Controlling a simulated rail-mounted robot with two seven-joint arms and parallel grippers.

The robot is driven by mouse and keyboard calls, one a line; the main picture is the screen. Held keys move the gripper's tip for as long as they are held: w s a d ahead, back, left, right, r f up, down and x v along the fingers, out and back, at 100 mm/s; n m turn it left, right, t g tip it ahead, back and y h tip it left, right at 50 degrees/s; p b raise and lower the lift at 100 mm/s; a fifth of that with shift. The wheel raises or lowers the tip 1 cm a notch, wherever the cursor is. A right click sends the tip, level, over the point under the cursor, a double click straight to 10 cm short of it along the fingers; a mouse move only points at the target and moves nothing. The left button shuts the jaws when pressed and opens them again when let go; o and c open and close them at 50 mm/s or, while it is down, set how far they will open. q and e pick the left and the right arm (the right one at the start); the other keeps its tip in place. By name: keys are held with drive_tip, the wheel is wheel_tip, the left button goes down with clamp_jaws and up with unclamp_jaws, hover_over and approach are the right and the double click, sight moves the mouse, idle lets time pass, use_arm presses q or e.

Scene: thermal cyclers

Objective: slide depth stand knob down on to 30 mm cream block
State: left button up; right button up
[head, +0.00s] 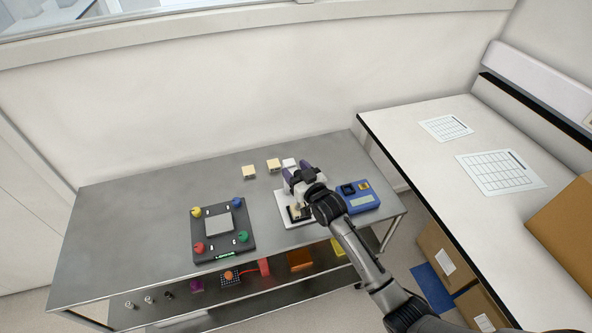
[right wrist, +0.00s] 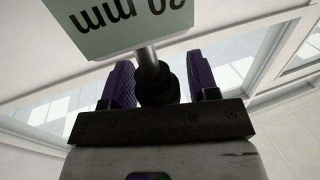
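The depth stand has a white base (head: 284,222) on the grey table, with a dark patch and a small cream piece (head: 297,210) on it, partly covered by my right arm. My right gripper (head: 297,174) is over the stand. In the right wrist view its purple fingers (right wrist: 163,88) are spread on either side of a black knob (right wrist: 157,86) on a metal rod (right wrist: 147,58). A gap shows at the knob's right side. A pale green label (right wrist: 125,28), upside down and cut off, seems to read 30 mm. My left gripper is out of view.
Cream blocks (head: 249,172) (head: 273,165) and a paler block (head: 289,163) lie behind the stand. A blue device (head: 360,204) stands close at right, and a black panel with coloured knobs (head: 206,248) at left. The table's left part is clear.

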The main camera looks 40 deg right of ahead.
drive_tip(key=shift+o, duration=0.3)
drive_tip(key=shift+s, duration=0.1)
drive_tip(key=shift+s, duration=0.3)
drive_tip(key=s+a, duration=0.1)
drive_tip(key=s, duration=1.2)
drive_tip(key=shift+a, duration=0.25)
